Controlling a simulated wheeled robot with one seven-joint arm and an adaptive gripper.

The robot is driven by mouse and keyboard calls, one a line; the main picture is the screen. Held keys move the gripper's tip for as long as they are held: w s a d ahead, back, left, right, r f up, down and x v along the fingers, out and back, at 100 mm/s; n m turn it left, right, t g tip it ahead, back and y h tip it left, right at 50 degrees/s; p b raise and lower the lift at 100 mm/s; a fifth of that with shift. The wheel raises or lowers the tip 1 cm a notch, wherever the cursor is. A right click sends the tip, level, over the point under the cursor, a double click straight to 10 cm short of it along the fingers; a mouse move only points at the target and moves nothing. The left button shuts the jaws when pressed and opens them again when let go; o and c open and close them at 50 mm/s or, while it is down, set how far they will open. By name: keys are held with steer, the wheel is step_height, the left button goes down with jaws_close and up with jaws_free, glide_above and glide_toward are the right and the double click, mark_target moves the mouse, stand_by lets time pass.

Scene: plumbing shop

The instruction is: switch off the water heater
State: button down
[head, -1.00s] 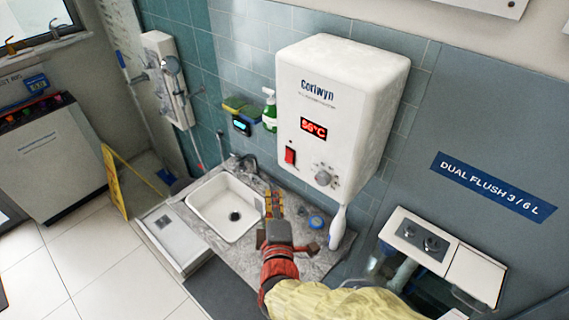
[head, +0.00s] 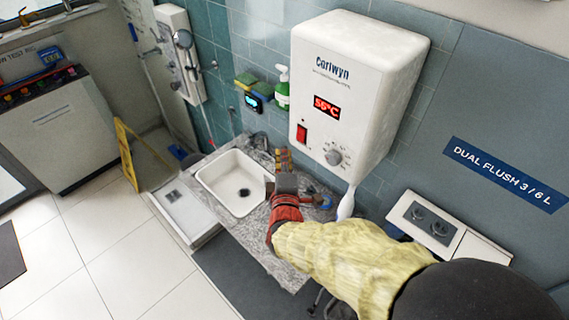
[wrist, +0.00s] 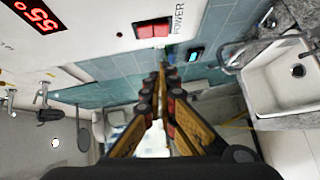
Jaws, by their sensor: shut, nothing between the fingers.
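The white water heater (head: 358,75) hangs on the tiled wall with a lit red display reading 55°C (head: 327,108). Its red power switch (head: 302,133) is at the lower left of the front, beside a grey knob (head: 333,157). In the wrist view the red switch (wrist: 152,30) shows above my fingertips, with the word POWER beside it. My gripper (head: 284,158) is shut and empty, below and slightly left of the switch in the head view; its fingers (wrist: 161,90) meet in the wrist view. I cannot tell the exact gap to the heater.
A white sink (head: 237,182) in a stone counter lies left of my gripper. A green soap bottle (head: 283,88) and a small dark device with a lit screen (head: 254,102) are on the wall left of the heater. A flush plate (head: 430,223) is at right.

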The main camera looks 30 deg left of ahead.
mark_target(301, 135)
steer(key=w+f, duration=0.1)
steer(key=w, duration=0.5)
steer(key=shift+w+a+p, duration=0.15)
steer(key=shift+p, duration=0.2)
steer(key=shift+f, duration=0.1)
steer(key=shift+w+n+t+b, duration=0.3)
steer(key=shift+b, duration=0.7)
steer(key=shift+f, duration=0.1)
